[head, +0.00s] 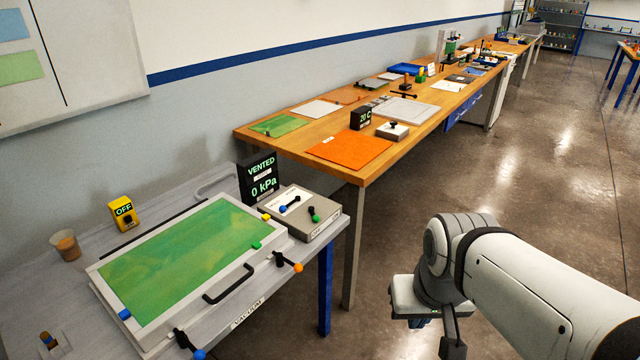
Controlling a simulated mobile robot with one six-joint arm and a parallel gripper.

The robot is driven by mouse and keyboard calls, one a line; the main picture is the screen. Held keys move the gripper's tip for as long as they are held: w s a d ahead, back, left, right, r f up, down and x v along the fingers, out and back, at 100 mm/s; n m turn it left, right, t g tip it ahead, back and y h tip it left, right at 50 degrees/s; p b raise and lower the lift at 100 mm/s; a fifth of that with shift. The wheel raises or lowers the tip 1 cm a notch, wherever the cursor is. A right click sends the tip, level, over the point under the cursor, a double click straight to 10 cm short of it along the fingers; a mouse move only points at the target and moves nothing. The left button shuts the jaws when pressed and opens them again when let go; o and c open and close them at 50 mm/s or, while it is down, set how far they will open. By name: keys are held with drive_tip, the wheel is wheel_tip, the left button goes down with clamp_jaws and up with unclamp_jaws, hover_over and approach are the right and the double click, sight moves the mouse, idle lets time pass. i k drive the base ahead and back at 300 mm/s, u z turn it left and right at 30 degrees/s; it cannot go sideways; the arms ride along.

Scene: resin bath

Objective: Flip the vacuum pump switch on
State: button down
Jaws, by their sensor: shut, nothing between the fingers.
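The vacuum pump switch is a yellow box (124,212) at the left of the head view, on the grey bench behind the green-topped tray. Its display reads OFF, and a small dark switch sits below the display. My gripper (452,345) is at the lower right, over the floor and well to the right of the grey bench. It is shut and empty, partly hidden by my arm and close to the bottom edge of the picture.
A black display (259,180) reads VENTED, 0 kPa. Beside it, a grey valve box (320,230) has blue and green handles. The green tray (170,260) has a black front handle and clamps. A cup (65,245) stands left of the switch. A wooden workbench (350,180) runs behind.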

sight(315, 218)
drive_tip(key=u, duration=0.25)
drive_tip(key=i, duration=0.95)
drive_tip(key=z, duration=0.2)
